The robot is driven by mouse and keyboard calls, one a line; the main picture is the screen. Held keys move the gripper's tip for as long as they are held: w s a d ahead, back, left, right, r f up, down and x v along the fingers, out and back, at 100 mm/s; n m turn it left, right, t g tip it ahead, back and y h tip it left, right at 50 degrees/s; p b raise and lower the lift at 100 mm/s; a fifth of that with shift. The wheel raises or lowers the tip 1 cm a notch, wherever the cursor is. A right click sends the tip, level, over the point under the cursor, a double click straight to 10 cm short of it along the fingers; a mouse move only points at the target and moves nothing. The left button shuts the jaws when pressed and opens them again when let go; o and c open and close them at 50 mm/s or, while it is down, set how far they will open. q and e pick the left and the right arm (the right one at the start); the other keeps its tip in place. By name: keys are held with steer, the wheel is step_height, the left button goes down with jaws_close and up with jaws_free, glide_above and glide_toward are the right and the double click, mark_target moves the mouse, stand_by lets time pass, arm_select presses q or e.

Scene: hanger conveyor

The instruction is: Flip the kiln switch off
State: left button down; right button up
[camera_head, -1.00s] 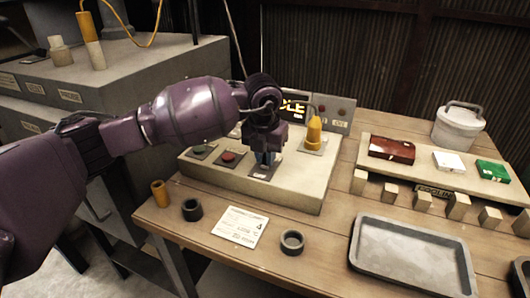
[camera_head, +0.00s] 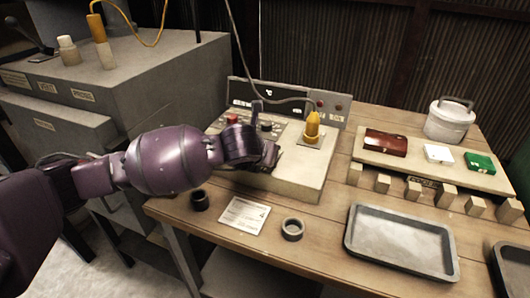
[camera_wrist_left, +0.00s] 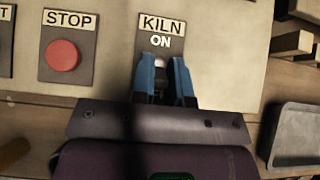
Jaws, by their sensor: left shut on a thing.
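The kiln switch (camera_wrist_left: 160,67) shows in the left wrist view as a pale metal tip below the KILN and ON labels (camera_wrist_left: 161,31). My left gripper (camera_wrist_left: 164,80) has its blue fingers on both sides of the switch and is shut on it. In the head view my left gripper (camera_head: 268,154) is at the control box (camera_head: 300,182), and my purple wrist hides the switch. The red STOP button (camera_wrist_left: 62,55) lies left of the fingers in the wrist view. My right gripper is not in view.
A yellow plug-like piece (camera_head: 312,126) stands on the box, right of my gripper. A dark ring (camera_head: 200,200), a card (camera_head: 244,214), a grey ring (camera_head: 292,229) and a grey tray (camera_head: 400,240) lie in front. A board (camera_head: 432,164) with colored boxes is at right.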

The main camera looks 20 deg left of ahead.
arm_select(q)
steer(key=shift+t, duration=0.3)
steer(key=c, duration=1.1)
jaws_free()
steer(key=p+v, duration=0.2)
steer(key=v, duration=0.9)
